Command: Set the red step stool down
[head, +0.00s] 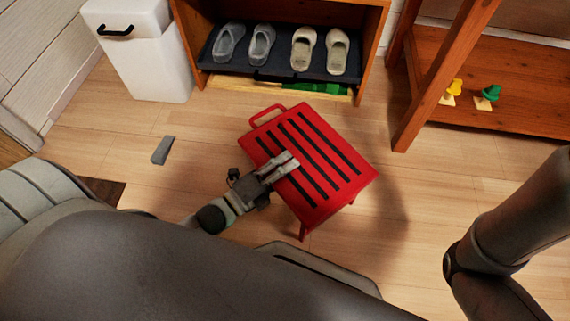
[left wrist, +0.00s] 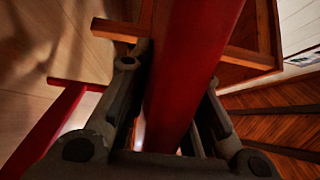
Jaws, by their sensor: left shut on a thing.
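The red step stool (head: 335,172) has a slatted top with black strips and a red loop handle at its far left end. It is in the middle of the head view, its top facing up. My left gripper (head: 284,166) reaches in from the left over its near left edge. In the left wrist view, a red bar of the stool (left wrist: 185,60) runs between the two fingers, which are shut on it. A short leg shows below the near corner. I cannot tell whether all its feet touch the floor. My right gripper is out of view.
A wooden shoe cabinet (head: 369,55) with grey and beige footwear stands behind the stool. A white bin (head: 150,65) is at the back left. A grey wedge (head: 163,150) lies on the floor to the left. A wooden shelf unit (head: 440,75) stands right; bare floor lies before it.

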